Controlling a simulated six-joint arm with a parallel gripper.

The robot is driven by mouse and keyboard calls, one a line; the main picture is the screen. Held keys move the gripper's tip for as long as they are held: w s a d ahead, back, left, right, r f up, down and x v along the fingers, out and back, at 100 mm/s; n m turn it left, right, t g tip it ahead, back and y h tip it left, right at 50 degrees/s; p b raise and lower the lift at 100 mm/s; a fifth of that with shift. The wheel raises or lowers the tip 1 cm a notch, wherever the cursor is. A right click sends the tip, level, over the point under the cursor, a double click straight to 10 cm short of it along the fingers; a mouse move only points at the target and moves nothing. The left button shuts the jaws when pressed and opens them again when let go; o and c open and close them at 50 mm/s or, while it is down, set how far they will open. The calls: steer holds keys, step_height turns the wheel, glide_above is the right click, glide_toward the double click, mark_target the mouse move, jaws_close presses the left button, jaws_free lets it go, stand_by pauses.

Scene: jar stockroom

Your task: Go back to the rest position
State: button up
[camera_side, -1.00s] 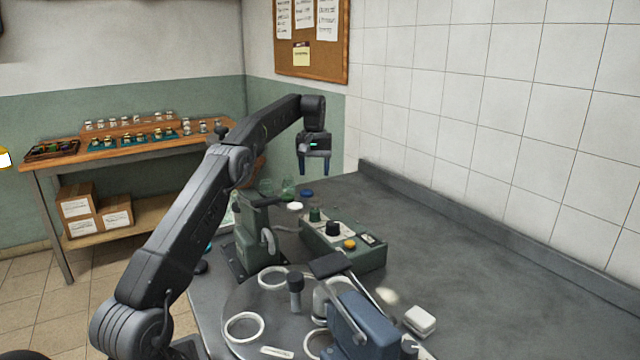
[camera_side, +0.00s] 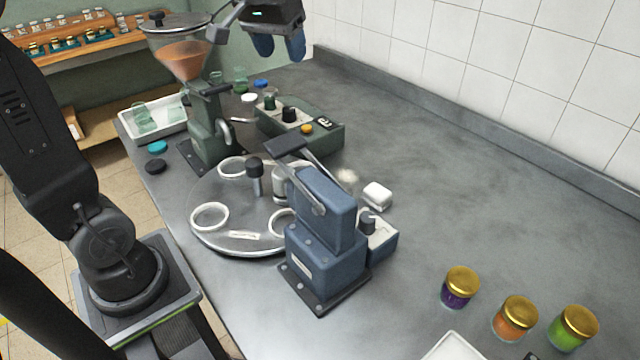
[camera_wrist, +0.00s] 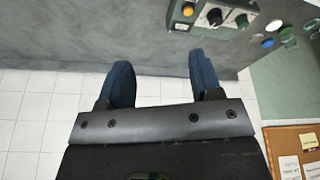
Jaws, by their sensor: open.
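My gripper (camera_side: 279,46) is at the top of the side view, raised above the grey bench (camera_side: 420,160), with its blue fingers pointing down. In the wrist view my gripper (camera_wrist: 160,82) shows two blue fingers spread apart with nothing between them. The fingers touch nothing. Beyond them in the wrist view are the bench, the tiled wall and part of the green control box (camera_wrist: 212,15).
A filling machine with an orange-filled hopper (camera_side: 185,60), a round turntable (camera_side: 235,242) and a blue capping machine (camera_side: 325,240) stand on the bench. Several gold-lidded jars (camera_side: 515,318) stand at the front right. A white tray (camera_side: 125,122) holds glassware. The right bench is mostly clear.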

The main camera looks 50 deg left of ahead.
steer(key=s+d+f+m, duration=0.1)
steer(key=s+d+f, duration=0.2)
steer(key=s, duration=0.2)
steer(key=s+d+f+m+t, duration=0.1)
steer(key=s+d+f, duration=0.2)
steer(key=s, duration=0.3)
steer(key=s+d+f+m+t+h, duration=0.1)
steer(key=s+d+f+m, duration=0.1)
steer(key=s, duration=0.3)
steer(key=shift+s+d+f, duration=0.35)
steer(key=shift+d+f, duration=0.25)
steer(key=shift+d, duration=0.1)
steer(key=shift+o, duration=0.5)
